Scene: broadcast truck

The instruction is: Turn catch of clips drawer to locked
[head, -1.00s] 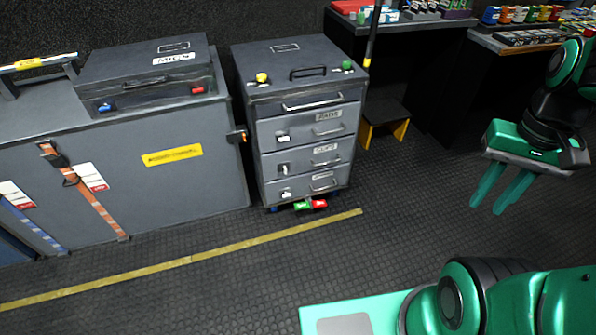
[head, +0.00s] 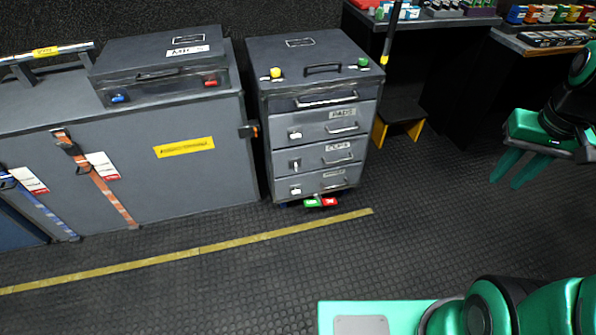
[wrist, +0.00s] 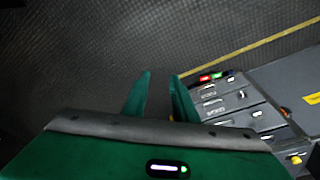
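The grey drawer cabinet (head: 262,130) stands against the wall box, with three labelled drawers that look closed. The clips drawer (head: 322,157) is the middle one, with a handle at its right. Its catch (head: 294,165) is a small white lever at the left of its front and looks roughly upright. In the wrist view the cabinet is turned round, and the middle catch (wrist: 242,95) is small and blurred. My gripper (head: 507,180) is open and empty in the air, well to the right of the cabinet. Its two fingers also show apart in the wrist view (wrist: 161,76).
Similar catches sit on the upper drawer (head: 295,134) and lower drawer (head: 295,189). Green and red pedals (head: 320,202) stick out below. A step stool (head: 400,118) and a pole stand right of the cabinet. Open floor (head: 400,240) with a yellow line lies in front.

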